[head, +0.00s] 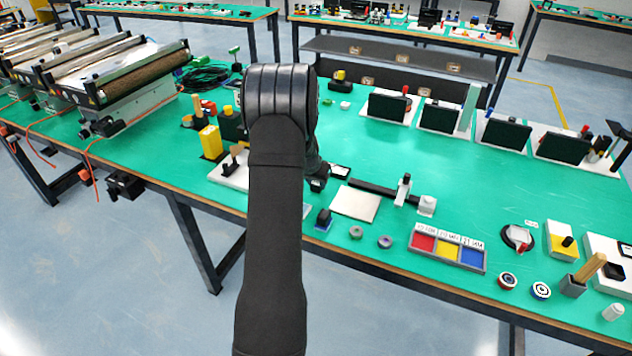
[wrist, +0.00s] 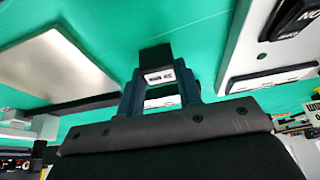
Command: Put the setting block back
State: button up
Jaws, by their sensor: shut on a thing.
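My gripper (wrist: 160,92) is shut on a dark block, which I take to be the setting block (wrist: 155,56). The block has a black top and a pale face with small dark markings. It sits between the two fingertips over the green bench top; I cannot tell whether it touches the bench. In the head view my own arm hides most of the gripper and the block. No place marked for the block can be made out for sure.
A pale square plate (head: 355,204) and a black rail with a slider (head: 372,187) lie right of my arm. A tray with red, yellow and blue compartments (head: 420,255) stands further right. A white board (head: 229,180) and yellow block (head: 210,142) are left.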

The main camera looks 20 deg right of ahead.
jog(key=shift+f, duration=0.1)
jog(key=o, duration=1.1)
jog(key=v, duration=1.2)
jog(key=x, duration=1.2)
jog(key=shift+f, duration=0.15)
notch_tip(320, 180, up, 2)
jog(key=shift+r, duration=0.45)
